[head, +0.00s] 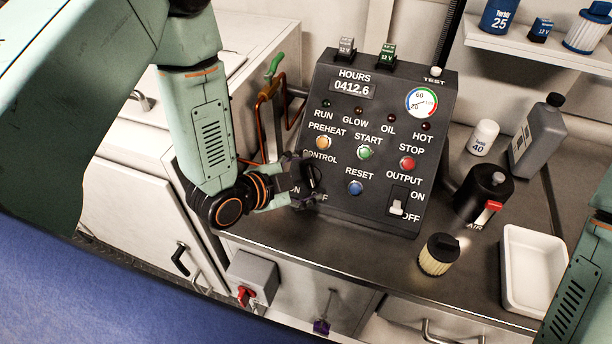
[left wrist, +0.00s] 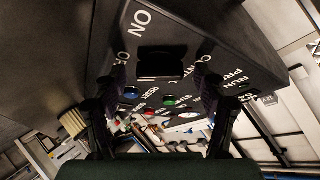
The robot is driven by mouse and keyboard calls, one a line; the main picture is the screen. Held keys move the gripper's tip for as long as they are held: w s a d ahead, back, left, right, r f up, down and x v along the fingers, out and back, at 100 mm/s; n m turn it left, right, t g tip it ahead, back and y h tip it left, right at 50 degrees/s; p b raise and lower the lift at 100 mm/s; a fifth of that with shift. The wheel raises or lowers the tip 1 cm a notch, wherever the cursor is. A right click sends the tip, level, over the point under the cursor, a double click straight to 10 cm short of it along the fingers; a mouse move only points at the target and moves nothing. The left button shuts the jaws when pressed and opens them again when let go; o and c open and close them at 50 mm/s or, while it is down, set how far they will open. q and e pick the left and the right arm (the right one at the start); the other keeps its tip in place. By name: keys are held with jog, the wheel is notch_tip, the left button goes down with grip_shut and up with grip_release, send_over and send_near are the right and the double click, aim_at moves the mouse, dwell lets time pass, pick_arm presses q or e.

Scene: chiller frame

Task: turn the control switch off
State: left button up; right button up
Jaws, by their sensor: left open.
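The black control panel (head: 335,212) stands on the metal counter, and its CONTROL label is partly visible at the left. My left gripper (head: 308,180) is in front of that corner and hides the control switch in the head view. Parts of the ON and OFF marks show beside the fingers. In the left wrist view a dark switch block (left wrist: 162,65) sits between the open fingers of my left gripper (left wrist: 162,82), near the ON mark. Whether the fingers touch it, and its exact position, I cannot tell. My right gripper is out of view.
The output switch (head: 397,207) is at the panel's lower right. The blue RESET button (head: 355,187) is close to my left gripper. A filter (head: 439,255), a black canister (head: 484,193) and a white tray (head: 533,268) stand on the right. A grey box with a red knob (head: 246,294) is below the counter.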

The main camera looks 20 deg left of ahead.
pick_arm(q)
jog(key=v, duration=0.7)
jog(key=shift+s+r, duration=0.1)
jog(key=shift+s, duration=0.05)
dwell(0.3)
dwell(0.4)
